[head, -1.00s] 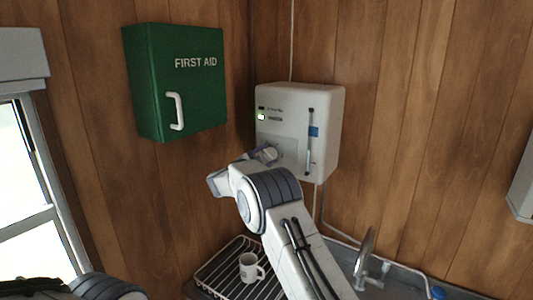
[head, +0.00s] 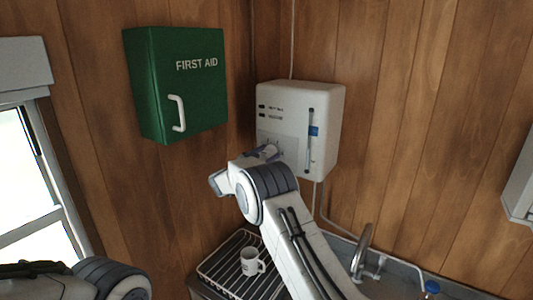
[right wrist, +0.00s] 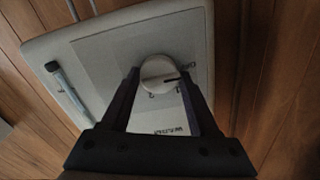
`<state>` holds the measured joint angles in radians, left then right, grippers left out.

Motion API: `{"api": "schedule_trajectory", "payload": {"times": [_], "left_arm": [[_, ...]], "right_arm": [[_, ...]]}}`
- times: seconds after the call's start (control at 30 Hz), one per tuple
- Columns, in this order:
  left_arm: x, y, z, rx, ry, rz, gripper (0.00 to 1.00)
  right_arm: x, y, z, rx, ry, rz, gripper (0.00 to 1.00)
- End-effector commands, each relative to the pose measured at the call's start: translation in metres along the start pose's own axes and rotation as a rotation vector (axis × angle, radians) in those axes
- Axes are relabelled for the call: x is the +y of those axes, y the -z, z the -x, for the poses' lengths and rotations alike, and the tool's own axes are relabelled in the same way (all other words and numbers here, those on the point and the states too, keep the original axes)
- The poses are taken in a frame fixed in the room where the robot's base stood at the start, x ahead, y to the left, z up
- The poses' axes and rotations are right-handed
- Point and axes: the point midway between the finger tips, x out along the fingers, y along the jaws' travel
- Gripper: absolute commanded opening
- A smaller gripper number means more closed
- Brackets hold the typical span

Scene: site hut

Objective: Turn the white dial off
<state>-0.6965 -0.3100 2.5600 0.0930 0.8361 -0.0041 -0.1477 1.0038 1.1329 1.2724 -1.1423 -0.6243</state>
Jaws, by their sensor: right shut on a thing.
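The white dial (right wrist: 155,70) is round and sits on the grey front panel of a white wall heater (head: 328,108). In the right wrist view its dark pointer line points right, towards a small mark on the panel. My right gripper (head: 268,152) reaches up to the lower front of the heater. In the right wrist view its two dark fingers (right wrist: 159,80) stand on either side of the dial and are shut on it. In the head view the gripper mostly hides the dial. The indicator windows on the heater look dark. My left gripper is out of view.
A green first aid box (head: 190,90) hangs on the wall to the left. Below my right arm, a white mug (head: 249,262) stands on a wire dish rack (head: 215,262). A tap (head: 362,245) and sink are at the lower right.

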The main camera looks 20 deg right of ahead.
Motion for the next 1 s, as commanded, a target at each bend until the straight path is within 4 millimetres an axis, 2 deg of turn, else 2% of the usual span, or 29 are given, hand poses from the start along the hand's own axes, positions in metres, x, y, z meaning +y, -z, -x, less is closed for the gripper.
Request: {"api": "schedule_trajectory", "payload": {"times": [0.03,0.47,0.5,0.53,0.57,0.87,1.0], "left_arm": [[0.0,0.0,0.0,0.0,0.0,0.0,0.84],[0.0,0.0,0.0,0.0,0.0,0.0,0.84],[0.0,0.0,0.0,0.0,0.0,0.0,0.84],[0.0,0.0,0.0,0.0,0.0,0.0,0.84],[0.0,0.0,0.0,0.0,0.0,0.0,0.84],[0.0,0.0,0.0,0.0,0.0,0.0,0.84],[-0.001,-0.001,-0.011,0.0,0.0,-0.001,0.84]], "right_arm": [[0.005,-0.008,0.001,-0.01,-0.01,0.017,0.06],[0.005,-0.007,0.0,-0.009,-0.011,0.026,0.06],[0.005,-0.007,0.0,-0.009,-0.011,0.026,0.73],[0.005,-0.007,0.0,-0.009,-0.01,0.025,0.84],[0.005,-0.007,0.0,-0.009,-0.009,0.025,0.87],[0.001,-0.004,0.002,-0.005,-0.004,0.018,0.87],[0.001,-0.006,0.014,-0.004,0.0,0.017,0.87]]}}
